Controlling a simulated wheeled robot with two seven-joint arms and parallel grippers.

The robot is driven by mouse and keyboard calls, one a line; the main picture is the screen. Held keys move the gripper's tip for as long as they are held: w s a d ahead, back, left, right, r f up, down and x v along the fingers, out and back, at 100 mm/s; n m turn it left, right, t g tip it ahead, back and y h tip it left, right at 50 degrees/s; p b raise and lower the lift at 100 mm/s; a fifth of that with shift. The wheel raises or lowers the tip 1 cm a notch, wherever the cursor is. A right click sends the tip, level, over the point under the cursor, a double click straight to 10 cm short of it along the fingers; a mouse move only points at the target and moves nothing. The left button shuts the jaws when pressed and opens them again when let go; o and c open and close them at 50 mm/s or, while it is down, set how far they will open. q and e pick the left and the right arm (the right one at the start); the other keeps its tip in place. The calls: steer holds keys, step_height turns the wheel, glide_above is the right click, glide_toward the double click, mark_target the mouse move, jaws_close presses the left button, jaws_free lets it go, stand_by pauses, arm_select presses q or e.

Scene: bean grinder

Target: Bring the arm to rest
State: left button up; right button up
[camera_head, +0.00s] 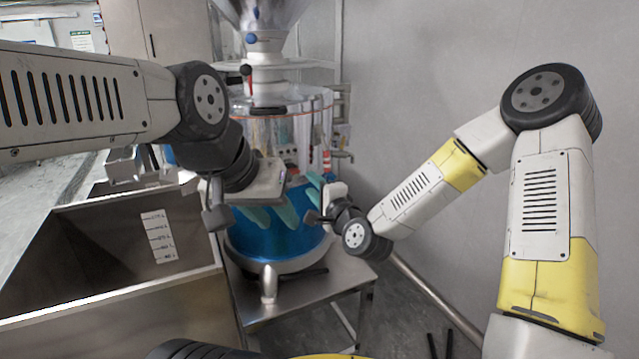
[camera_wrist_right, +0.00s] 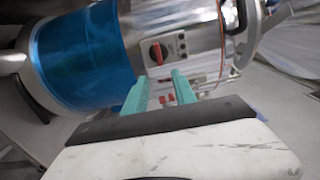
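My left gripper (camera_head: 272,217) reaches in from the left, in front of the bean grinder's blue drum (camera_head: 275,242). Its two teal fingers are apart, with nothing seen between them. My right gripper (camera_head: 314,190) is behind it and slightly higher, coming from the right close to the drum's right side. The right wrist view shows the right gripper (camera_wrist_right: 159,78) with its two teal fingers apart and empty. Beyond them are the blue drum (camera_wrist_right: 78,60) and a panel with a red knob (camera_wrist_right: 158,53). Contact with the grinder cannot be told.
A steel bin (camera_head: 110,245) with a measuring scale stands at the left. The grinder rests on a steel stand (camera_head: 335,282). A clear hopper (camera_head: 262,15) tops it. A grey wall (camera_head: 420,80) is behind at the right. A pipe (camera_head: 430,295) runs along the floor there.

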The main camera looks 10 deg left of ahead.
steer(key=s+d+r+n+g+h, duration=0.3)
steer(key=s+d+n, duration=0.2)
steer(key=d, duration=0.4)
steer(key=s+d+r+n+g+h, duration=0.25)
steer(key=s+d+n+h, duration=0.2)
steer(key=d, duration=0.45)
steer(key=s+d+r+n+g, duration=0.1)
steer(key=s+d, duration=0.3)
steer(key=s, duration=0.4)
steer(key=s+d+r+n+g, duration=0.1)
steer(key=s+d, duration=0.3)
steer(key=s, duration=0.5)
steer(key=shift+s+d+r+g, duration=0.35)
steer(key=shift+r+g, duration=0.1)
steer(key=shift+g, duration=0.2)
